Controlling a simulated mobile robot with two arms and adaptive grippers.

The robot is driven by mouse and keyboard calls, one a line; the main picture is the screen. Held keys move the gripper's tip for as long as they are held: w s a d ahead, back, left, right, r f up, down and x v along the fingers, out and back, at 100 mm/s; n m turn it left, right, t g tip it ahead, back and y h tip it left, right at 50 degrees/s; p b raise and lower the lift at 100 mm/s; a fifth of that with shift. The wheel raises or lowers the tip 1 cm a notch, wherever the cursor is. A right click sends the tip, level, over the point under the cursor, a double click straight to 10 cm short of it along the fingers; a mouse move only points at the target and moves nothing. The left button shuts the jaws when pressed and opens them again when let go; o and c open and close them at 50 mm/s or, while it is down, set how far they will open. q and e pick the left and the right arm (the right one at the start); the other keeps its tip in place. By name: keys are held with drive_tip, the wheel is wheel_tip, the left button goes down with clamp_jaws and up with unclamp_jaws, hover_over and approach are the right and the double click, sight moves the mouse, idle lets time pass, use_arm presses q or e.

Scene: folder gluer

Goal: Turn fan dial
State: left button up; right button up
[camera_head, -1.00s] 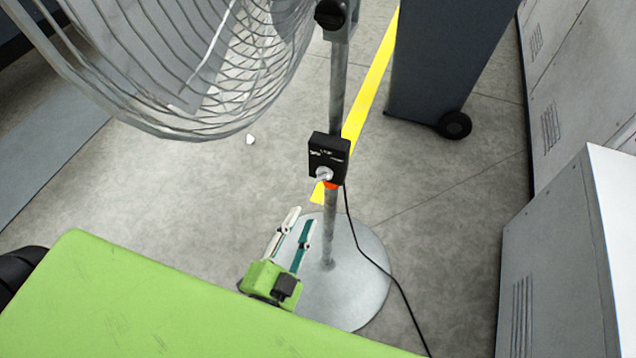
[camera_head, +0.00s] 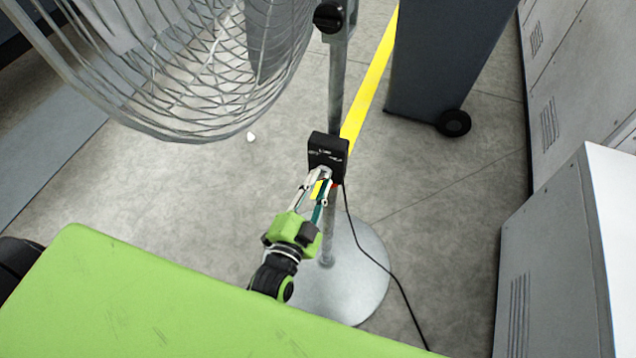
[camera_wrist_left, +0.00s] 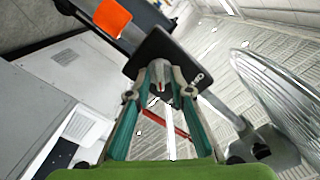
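The black control box (camera_head: 327,148) is fixed to the fan's pole, with white markings on its face. The grey fan dial (camera_head: 323,173) sticks out of its lower part. In the left wrist view the box (camera_wrist_left: 172,48) is tilted, and the dial (camera_wrist_left: 160,80) shows between my fingertips. My left gripper (camera_head: 318,182) is at the dial, with one finger on either side of it. The fingers look spread; whether they touch the dial is hard to see. My right gripper is not in view.
The fan's wire cage (camera_head: 200,90) is at the upper left, near the box. The round base (camera_head: 350,285) and a black cable (camera_head: 385,272) are below. A dark wheeled unit (camera_head: 440,65) stands behind, and a grey cabinet (camera_head: 550,270) at the right.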

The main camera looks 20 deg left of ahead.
use_arm(q)
clamp_jaws()
drive_tip(key=n+p, duration=0.1)
drive_tip(key=n, duration=0.2)
drive_tip(key=n+p, duration=0.2)
drive_tip(key=n, duration=0.8)
drive_tip(key=shift+p, duration=0.3)
drive_tip(key=n, duration=0.4)
drive_tip(key=shift+n, duration=0.4)
drive_tip(key=shift+o, duration=1.9)
unclamp_jaws()
